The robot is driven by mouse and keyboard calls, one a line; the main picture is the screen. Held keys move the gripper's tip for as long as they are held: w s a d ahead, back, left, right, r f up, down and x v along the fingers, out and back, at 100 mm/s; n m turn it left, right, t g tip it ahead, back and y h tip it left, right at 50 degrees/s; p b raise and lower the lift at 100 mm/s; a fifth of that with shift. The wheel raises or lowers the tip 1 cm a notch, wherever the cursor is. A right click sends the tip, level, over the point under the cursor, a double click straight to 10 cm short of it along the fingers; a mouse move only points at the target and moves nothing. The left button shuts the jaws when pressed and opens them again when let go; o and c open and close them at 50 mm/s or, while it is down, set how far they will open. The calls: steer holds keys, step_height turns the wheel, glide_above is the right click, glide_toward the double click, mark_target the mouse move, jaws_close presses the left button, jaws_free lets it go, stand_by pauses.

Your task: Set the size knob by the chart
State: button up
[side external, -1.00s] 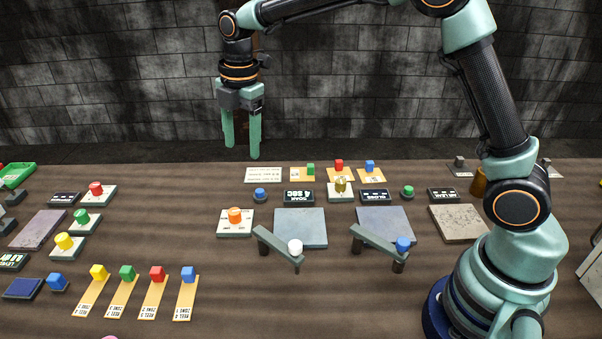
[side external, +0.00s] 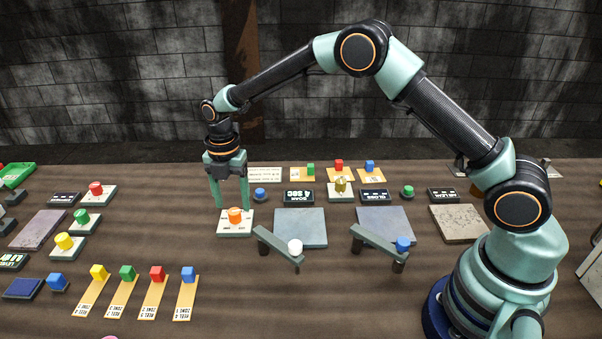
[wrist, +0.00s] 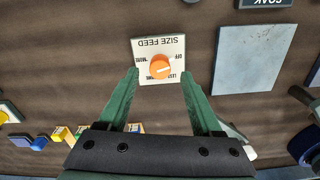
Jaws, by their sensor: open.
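The size knob (side external: 235,215) is orange and sits on a pale labelled plate (side external: 235,229). In the wrist view the plate (wrist: 175,46) reads SIZE FEED, with OFF, MORE and LESS among the marks around the orange knob (wrist: 160,67); a white line crosses the knob. My gripper (side external: 231,207) is open and points down, just above and behind the knob in the side view. In the wrist view my open gripper (wrist: 159,74) has a fingertip to either side of the knob. A white card (side external: 264,174) that may be the chart lies at the back; its text is too small to read.
A grey pad (side external: 301,228) lies right of the knob plate, with a lever with a white knob (side external: 295,246) in front. A blue button (side external: 260,194) and a SOAK display (side external: 299,197) stand behind. Bare table lies left of the knob plate.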

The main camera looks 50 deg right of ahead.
mark_target(235, 214)
steer(key=shift+f, duration=1.4)
steer(key=shift+c, duration=0.3)
jaws_close()
